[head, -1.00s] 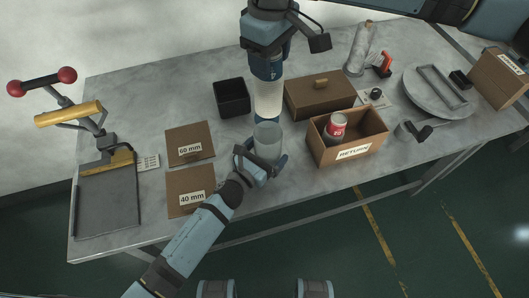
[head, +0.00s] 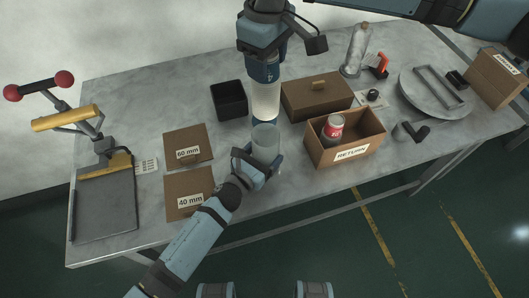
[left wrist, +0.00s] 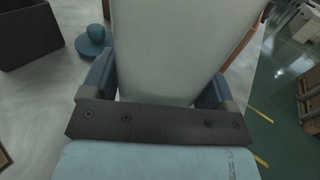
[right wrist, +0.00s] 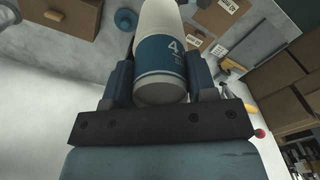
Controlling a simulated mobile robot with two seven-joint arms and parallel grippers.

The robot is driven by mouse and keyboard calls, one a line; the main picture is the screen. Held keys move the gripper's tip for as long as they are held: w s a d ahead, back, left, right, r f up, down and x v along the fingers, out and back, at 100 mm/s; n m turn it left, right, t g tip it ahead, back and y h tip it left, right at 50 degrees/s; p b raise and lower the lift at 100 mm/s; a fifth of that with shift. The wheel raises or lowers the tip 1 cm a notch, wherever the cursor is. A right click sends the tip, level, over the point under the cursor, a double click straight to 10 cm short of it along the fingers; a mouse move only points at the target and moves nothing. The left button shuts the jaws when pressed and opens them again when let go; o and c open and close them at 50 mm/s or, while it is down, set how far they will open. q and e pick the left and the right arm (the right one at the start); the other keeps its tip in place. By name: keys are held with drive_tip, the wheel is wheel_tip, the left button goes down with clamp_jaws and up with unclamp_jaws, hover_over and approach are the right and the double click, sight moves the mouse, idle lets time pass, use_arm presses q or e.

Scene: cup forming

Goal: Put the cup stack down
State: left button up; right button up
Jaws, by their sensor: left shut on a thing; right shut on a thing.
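My right gripper (head: 268,62) is shut on a pale cylinder with a blue band (head: 264,72) marked "4"; this shows closely in the right wrist view (right wrist: 160,62). A white, cup-like length (head: 265,100) extends below the band. Which piece is the cup stack is unclear.
A black open bin (head: 229,99) and a lidded brown box (head: 315,95) stand behind. An open "RETURN" box (head: 372,142) holding a can (head: 333,128) is to the right. Table front right of the left gripper is clear.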

sight(267, 91)
idle(0.3)
drive_tip(key=shift+s+a+f+m, duration=0.2)
drive_tip(key=shift+f+m, duration=0.3)
drive_tip(key=shift+m, duration=0.1)
drive_tip(key=shift+w+d+f+m, duration=0.1)
drive_tip(key=shift+d+f+m, duration=0.1)
drive_tip(key=shift+f+m, duration=0.5)
drive_tip(key=shift+m, duration=0.3)
wheel_tip(267, 91, down, 17)
drive_tip(key=shift+f, duration=0.2)
drive_tip(key=shift+f, duration=0.6)
use_arm(q)
drive_tip(key=shift+s, duration=0.1)
use_arm(e)
drive_tip(key=o, duration=1.1)
drive_tip(key=shift+d+f, duration=0.1)
drive_tip(key=shift+f, duration=0.05)
use_arm(q)
drive_tip(key=shift+r, duration=0.1)
use_arm(e)
drive_tip(key=shift+o, duration=0.3)
wheel_tip(267, 91, up, 14)
drive_tip(key=shift+f, duration=0.25)
